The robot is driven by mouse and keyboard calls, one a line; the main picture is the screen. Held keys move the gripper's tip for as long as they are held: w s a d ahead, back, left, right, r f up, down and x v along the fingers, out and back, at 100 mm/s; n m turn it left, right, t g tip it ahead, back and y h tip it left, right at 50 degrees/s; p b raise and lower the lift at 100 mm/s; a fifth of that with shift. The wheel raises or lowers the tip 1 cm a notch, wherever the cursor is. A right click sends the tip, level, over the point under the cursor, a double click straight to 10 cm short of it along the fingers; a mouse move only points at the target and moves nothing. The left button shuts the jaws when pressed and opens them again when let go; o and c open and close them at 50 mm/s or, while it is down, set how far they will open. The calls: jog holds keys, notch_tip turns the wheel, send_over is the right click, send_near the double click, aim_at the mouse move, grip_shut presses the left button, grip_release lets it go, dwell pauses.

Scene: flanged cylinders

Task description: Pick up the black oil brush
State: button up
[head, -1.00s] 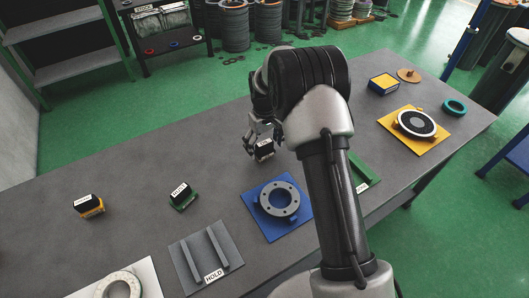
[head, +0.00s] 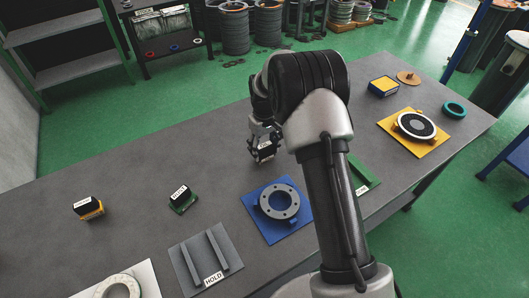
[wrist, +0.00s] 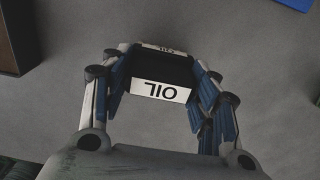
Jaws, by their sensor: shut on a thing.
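The black oil brush (wrist: 160,75) is a dark block with a white label reading OIL, upside down in the wrist view. It sits between the two fingers of my gripper (wrist: 160,92), which touch its sides. In the head view the brush (head: 265,149) is at the middle of the grey table, behind the blue plate, and my gripper (head: 262,142) is shut around it from above. Its underside is hidden, and I cannot tell whether it touches the table.
Two other labelled dark blocks stand to the left, one on a green base (head: 182,198), one on a yellow base (head: 88,208). A blue plate (head: 257,222) carries a grey flanged ring (head: 279,201). A grey HOLD fixture (head: 190,262) is in front. Bare table lies left of my gripper.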

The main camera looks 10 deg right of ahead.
aim_at(264, 144)
jog(key=shift+s+f, duration=0.1)
jog(key=shift+f, duration=0.1)
jog(key=shift+c, duration=0.4)
jog(key=shift+r, duration=0.1)
notch_tip(264, 144, up, 20)
jog(key=p, duration=0.5)
jog(key=o, duration=0.6)
jog(key=c, duration=0.4)
